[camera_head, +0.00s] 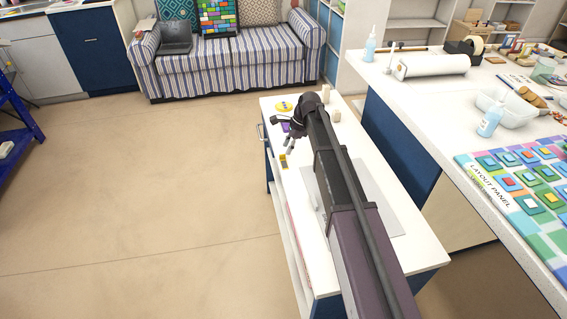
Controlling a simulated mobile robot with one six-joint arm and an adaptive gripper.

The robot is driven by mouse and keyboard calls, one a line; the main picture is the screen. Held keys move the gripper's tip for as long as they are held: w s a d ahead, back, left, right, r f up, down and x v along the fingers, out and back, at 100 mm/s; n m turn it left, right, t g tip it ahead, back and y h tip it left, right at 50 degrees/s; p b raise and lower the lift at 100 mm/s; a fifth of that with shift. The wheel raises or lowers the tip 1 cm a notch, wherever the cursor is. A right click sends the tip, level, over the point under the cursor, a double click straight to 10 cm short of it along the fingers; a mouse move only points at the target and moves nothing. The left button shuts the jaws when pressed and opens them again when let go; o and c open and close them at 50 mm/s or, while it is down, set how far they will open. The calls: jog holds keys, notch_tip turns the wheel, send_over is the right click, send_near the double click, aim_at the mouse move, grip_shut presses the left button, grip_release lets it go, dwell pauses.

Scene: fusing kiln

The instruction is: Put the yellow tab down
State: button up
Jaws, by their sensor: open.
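A small yellow tab (283,161) is at the left edge of the white cabinet top (283,185).
A yellow round item (284,106) and a purple piece (285,127) are at the cabinet's far end, with small pale blocks (336,115). A white worktable (440,110) with a layout panel (530,185) stands right. A striped sofa (235,60) is behind. Floor at left is clear.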

aim_at(284, 162)
jog(key=shift+b+x, duration=1.35)
jog(key=shift+x, duration=0.45)
grip_shut()
